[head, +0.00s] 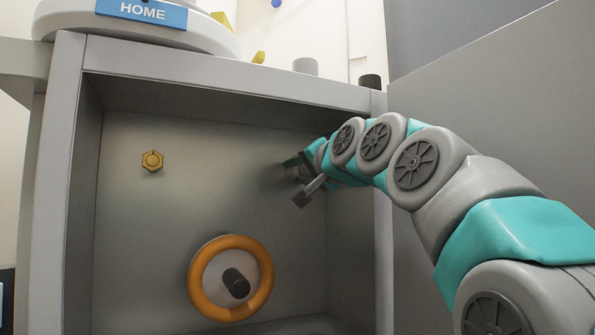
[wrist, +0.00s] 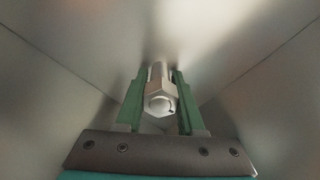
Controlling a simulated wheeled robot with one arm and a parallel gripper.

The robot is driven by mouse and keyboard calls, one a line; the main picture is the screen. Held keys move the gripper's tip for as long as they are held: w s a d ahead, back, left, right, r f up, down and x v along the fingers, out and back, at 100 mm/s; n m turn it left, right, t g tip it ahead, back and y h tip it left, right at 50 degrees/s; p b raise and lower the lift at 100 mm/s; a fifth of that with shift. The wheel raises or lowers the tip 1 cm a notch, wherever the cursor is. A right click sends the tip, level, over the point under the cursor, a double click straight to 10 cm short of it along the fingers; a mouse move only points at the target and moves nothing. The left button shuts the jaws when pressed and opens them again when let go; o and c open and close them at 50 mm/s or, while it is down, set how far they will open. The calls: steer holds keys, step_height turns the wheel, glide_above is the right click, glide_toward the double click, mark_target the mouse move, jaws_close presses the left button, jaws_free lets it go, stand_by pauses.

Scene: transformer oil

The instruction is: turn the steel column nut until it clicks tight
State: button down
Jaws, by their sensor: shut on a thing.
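The steel column nut (wrist: 160,103) shows in the middle of the wrist view, a bright hexagonal piece at the end of a short steel column (wrist: 157,71). My gripper (wrist: 158,95) has its two green fingers on either side of the nut, shut on it. In the head view my gripper (head: 300,180) is inside the grey cabinet at its right, near the back wall. There the nut is hidden by my gripper and arm.
A brass hex nut (head: 152,161) sits on the cabinet's back wall at upper left. An orange ring handwheel (head: 203,300) with a dark knob is lower down. The cabinet's right post (head: 383,230) stands close to my arm. A blue HOME sign (head: 143,11) is above.

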mark_target(306, 169)
steer(key=shift+m, duration=0.7)
steer(key=c, duration=0.5)
jaws_free()
steer(key=b+v, duration=0.1)
steer(key=v, duration=0.6)
steer(key=shift+s+d, duration=0.2)
steer(key=shift+s, duration=0.15)
steer(key=shift+f, duration=0.1)
